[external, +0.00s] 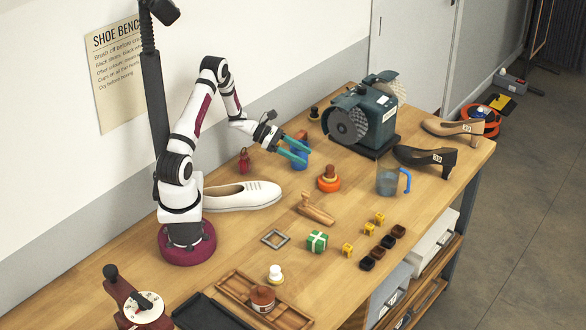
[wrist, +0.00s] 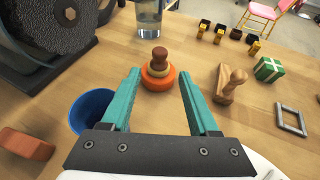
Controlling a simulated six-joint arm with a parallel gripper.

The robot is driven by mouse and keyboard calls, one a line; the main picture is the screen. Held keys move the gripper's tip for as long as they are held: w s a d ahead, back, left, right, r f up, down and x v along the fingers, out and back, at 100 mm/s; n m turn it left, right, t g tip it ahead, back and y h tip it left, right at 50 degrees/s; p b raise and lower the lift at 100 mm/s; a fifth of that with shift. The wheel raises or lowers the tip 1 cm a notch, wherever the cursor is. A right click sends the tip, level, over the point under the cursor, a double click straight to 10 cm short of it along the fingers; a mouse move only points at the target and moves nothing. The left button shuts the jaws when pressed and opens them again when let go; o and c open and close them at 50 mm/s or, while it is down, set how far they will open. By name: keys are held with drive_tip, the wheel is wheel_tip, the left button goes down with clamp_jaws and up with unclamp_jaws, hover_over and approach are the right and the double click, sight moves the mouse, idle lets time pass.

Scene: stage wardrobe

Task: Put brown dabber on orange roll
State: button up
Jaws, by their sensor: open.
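The orange roll (external: 328,186) lies flat on the bench near its middle. The brown dabber (external: 329,171) stands upright on top of it, with a pale tan band at its lower part. In the wrist view the brown dabber (wrist: 159,56) and the orange roll (wrist: 157,82) show ahead, between the lines of my two teal fingers. My gripper (external: 305,156) is open and empty. It is behind and to the upper left of the roll, apart from it. In the wrist view my gripper (wrist: 160,76) has its fingers wide apart, with nothing held.
A blue cup (wrist: 88,110) is just left of my fingers. A brown block (wrist: 25,143) lies further left. A grinder (external: 362,115) stands behind, a clear jug (external: 388,180) to the right, and a wooden stamp-like tool (external: 316,209) in front of the roll.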

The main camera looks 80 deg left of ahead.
drive_tip(key=s+d+r+m+g+h, duration=0.2)
drive_tip(key=d+r+m+g, duration=0.25)
drive_tip(key=d+m, duration=0.45)
drive_tip(key=s+d+r+m+g+h, duration=0.2)
drive_tip(key=d+r+m+g, duration=0.3)
drive_tip(key=d, duration=0.7)
drive_tip(key=s+d+r+m+g+y, duration=0.3)
drive_tip(key=s+d+m+g+y, duration=0.25)
drive_tip(key=s+m, duration=0.7)
drive_tip(key=s+a+r+m+t+y, duration=0.1)
drive_tip(key=s+m+y, duration=0.4)
drive_tip(key=m, duration=0.5)
drive_tip(key=shift+s+a+r+t+y, duration=0.3)
drive_tip(key=shift+s+a+t, duration=0.3)
drive_tip(key=shift+a, duration=0.35)
